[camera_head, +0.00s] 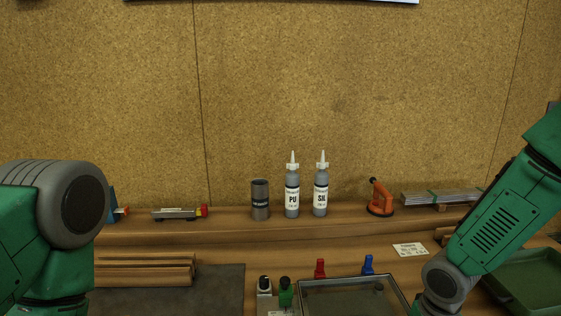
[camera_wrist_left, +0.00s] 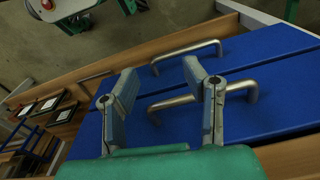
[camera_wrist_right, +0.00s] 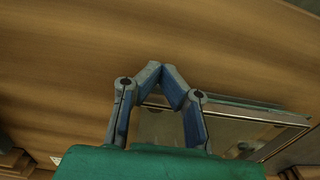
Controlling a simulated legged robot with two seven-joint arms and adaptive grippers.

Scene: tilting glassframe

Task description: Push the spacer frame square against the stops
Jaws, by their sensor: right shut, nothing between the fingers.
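A dark-edged rectangular frame with a glassy pane (camera_head: 352,283) lies on the bench at the bottom of the head view, cut off by the picture edge. I cannot tell the spacer frame apart from the pane. A red upright piece (camera_head: 320,268) and a blue one (camera_head: 368,264) stand at its far edge. The right wrist view shows a frame corner (camera_wrist_right: 300,126) beyond my right gripper (camera_wrist_right: 160,70), which is shut and empty; contact is unclear. My left gripper (camera_wrist_left: 160,72) is open and empty, over blue drawer fronts (camera_wrist_left: 255,55) with metal handles.
Two bottles marked PU (camera_head: 292,200) and SIL (camera_head: 320,200), a grey cylinder (camera_head: 260,203) and an orange tool (camera_head: 380,200) stand at the back. A green tray (camera_head: 535,280) is at right. A dark mat (camera_head: 215,285) and wood strips (camera_head: 145,270) lie at left.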

